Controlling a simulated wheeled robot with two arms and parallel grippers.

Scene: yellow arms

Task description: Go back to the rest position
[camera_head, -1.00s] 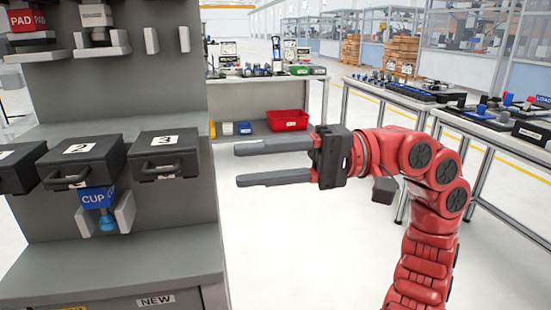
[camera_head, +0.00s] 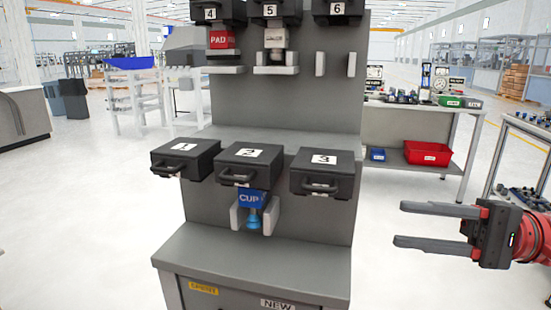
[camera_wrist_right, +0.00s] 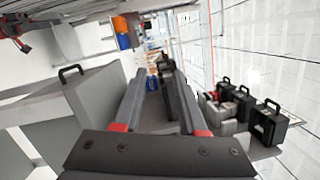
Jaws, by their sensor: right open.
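My right gripper (camera_head: 400,223) is at the right of the head view, on a red arm that comes in from the right edge. Its two dark fingers point left, spread apart, with nothing between them. It is to the right of the grey station (camera_head: 290,85), apart from it in the picture. In the right wrist view the fingers of my right gripper (camera_wrist_right: 156,75) also stand apart and hold nothing. My left gripper does not show.
Black cases 1 (camera_head: 186,158), 2 (camera_head: 243,167) and 3 (camera_head: 322,172) are on the station. A blue CUP block (camera_head: 251,198) sits in a holder below. A bench with a red bin (camera_head: 427,153) stands behind. Open floor lies between station and gripper.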

